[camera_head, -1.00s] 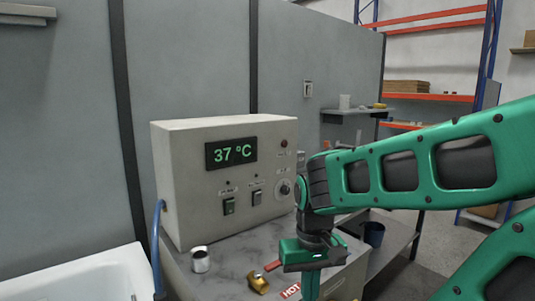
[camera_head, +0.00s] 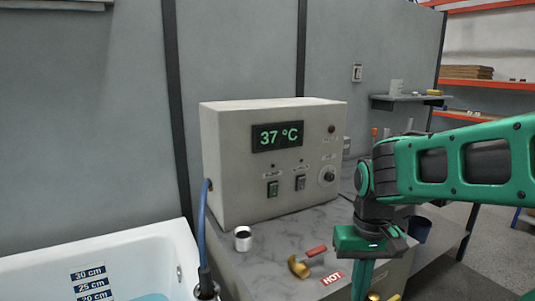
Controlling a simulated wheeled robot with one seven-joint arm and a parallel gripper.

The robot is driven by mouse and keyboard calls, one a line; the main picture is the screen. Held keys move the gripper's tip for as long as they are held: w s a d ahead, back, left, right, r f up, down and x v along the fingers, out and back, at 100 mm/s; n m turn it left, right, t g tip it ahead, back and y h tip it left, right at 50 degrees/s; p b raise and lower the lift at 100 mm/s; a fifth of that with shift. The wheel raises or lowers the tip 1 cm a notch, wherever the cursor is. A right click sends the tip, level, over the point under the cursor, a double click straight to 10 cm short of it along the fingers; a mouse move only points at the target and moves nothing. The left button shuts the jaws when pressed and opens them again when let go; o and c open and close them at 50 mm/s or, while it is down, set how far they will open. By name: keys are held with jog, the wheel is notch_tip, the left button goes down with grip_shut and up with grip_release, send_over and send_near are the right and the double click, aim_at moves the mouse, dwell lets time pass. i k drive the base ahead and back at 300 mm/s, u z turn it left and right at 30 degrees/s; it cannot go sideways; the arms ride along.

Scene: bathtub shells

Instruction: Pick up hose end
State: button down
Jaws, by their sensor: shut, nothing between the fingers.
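The blue hose (camera_head: 202,222) leaves the left side of the heater box and hangs down between the box and the tub. Its dark end (camera_head: 205,278) is low in the picture, in or against a small ring-like holder beside the tub's rim; I cannot tell how it is seated. My gripper (camera_head: 361,292) points down at the lower right, to the right of the hose end and well apart from it. Its fingers are shut and empty, and their tips are at or below the bottom edge of the picture.
The heater box (camera_head: 227,160) reads 37 °C and stands on a grey bench. A white bathtub (camera_head: 150,252) holds water at left.

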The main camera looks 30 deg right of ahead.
aim_at(204, 270)
jog(key=z, duration=1.55)
jog(key=k, duration=0.45)
jog(key=u, duration=0.45)
